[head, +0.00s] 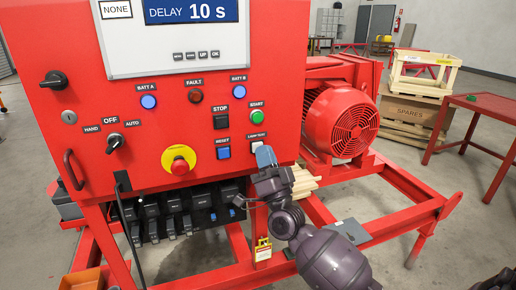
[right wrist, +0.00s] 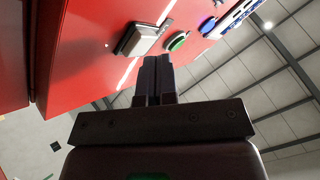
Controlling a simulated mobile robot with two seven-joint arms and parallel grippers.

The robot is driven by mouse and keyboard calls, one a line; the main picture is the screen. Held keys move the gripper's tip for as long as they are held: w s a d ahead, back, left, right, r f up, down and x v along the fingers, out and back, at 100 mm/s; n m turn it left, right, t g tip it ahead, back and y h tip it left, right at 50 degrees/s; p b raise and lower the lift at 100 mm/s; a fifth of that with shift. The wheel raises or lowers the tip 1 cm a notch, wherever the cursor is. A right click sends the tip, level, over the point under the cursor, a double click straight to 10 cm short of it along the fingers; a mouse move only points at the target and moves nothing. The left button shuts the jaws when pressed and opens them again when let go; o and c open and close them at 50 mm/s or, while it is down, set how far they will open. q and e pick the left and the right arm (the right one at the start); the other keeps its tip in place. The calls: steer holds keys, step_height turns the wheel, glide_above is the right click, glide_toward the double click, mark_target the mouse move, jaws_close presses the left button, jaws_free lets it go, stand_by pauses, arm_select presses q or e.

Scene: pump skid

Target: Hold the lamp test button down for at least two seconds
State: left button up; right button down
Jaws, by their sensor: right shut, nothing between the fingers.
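The lamp test button (head: 256,147) is a small white square under the LAMP TEST label, low on the right side of the red panel (head: 70,120). In the right wrist view, it is a pale square in a dark bezel (right wrist: 143,38). My right gripper (head: 263,151) is at the button's lower right in the head view and partly covers it. In the right wrist view its fingers (right wrist: 158,62) are shut and empty, with their tips close to the button's edge. I cannot tell whether they touch it. My left gripper is not in view.
The green START button (head: 257,117), black STOP button (head: 220,121) and blue RESET button (head: 223,153) are close by. A red emergency stop (head: 179,160) sits further left. A red motor (head: 345,120) stands right of the panel. Breakers (head: 172,205) line the panel's underside.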

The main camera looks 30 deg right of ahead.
steer(key=shift+w+d, duration=0.1)
steer(key=shift+w, duration=0.1)
stand_by(0.6)
steer(key=shift+w, duration=0.2)
stand_by(0.7)
stand_by(0.7)
stand_by(0.9)
